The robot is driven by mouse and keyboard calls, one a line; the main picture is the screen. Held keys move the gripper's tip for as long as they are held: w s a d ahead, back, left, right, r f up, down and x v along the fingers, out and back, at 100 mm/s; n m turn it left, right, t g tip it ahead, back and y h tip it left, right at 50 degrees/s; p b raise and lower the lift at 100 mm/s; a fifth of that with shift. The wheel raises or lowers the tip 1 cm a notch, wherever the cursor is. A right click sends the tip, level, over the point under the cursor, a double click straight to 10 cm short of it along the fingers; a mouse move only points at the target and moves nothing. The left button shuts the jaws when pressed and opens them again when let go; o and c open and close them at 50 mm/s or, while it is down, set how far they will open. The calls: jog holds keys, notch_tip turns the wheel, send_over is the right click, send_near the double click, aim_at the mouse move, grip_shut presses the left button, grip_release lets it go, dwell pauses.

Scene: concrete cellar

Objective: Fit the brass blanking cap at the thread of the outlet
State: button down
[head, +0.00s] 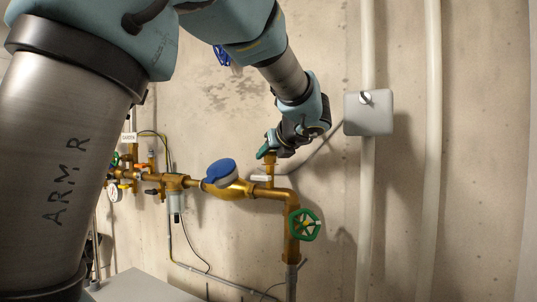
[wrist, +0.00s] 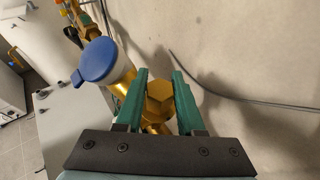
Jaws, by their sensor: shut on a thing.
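My gripper (head: 266,150) is above the upright brass outlet (head: 269,170) on the pipe run. In the wrist view my gripper (wrist: 160,92) has its two green fingers on either side of the hexagonal brass blanking cap (wrist: 160,96) and is shut on it. The cap lies over the outlet, in line or nearly so. The fingers hide the cap in the head view. The thread is hidden, so I cannot tell whether the cap touches or engages it.
A blue-lidded meter (head: 220,173) sits left of the outlet and a green handwheel valve (head: 303,225) below right. A grey box (head: 369,113) is on the wall to the right, by vertical pipes. A grey cable (wrist: 235,99) runs along the wall. Bare wall lies behind.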

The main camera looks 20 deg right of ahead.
jog(key=shift+c, duration=2.2)
grip_release()
jog(key=b+v, duration=0.1)
jog(key=v, duration=0.9)
jog(key=shift+s+r+b, duration=0.2)
jog(key=shift+s+b, duration=0.15)
jog(key=shift+b, duration=0.05)
